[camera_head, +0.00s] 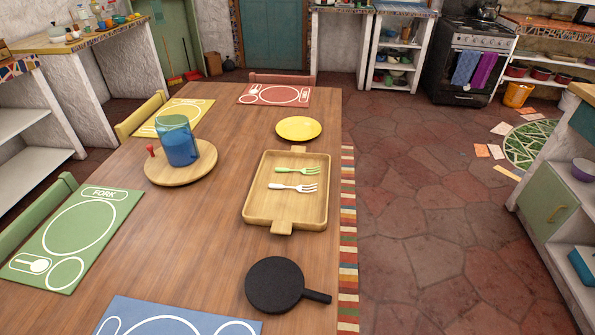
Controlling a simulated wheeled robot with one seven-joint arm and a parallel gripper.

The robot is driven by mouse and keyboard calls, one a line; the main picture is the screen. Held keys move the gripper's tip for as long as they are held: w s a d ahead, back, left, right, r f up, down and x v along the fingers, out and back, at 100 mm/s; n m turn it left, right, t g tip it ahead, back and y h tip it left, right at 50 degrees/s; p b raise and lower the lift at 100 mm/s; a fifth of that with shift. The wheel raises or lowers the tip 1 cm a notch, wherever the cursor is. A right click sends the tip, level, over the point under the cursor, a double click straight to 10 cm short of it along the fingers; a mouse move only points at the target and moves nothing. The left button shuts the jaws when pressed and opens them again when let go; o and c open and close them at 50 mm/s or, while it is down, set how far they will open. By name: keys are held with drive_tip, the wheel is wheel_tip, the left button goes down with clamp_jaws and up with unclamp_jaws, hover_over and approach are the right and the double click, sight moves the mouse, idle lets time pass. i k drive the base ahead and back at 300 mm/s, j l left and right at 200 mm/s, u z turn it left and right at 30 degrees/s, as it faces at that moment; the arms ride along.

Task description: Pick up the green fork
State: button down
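A green fork (297,170) lies in a wooden tray (257,216) on the table. Its tines point to the right. A white fork (293,187) lies just in front of it in the same tray, roughly parallel and apart from it. My gripper does not show in the head camera view.
The tray sits near the right edge of the wooden table (225,245). A yellow plate (298,128) is behind it, a black pan (275,285) in front. A blue pitcher (179,147) stands on a round board (158,175) to the left. Floor (430,210) right of the table is clear.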

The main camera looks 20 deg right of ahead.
sight(276, 169)
drive_tip(key=i+l+u, duration=0.15)
drive_tip(key=u, duration=0.95)
drive_tip(key=i+l+u, duration=0.15)
drive_tip(key=l+u, duration=0.3)
drive_tip(key=l, duration=0.4)
drive_tip(key=l+u, duration=0.5)
drive_tip(key=l, duration=1)
drive_tip(key=k+l, duration=0.1)
drive_tip(key=l, duration=0.55)
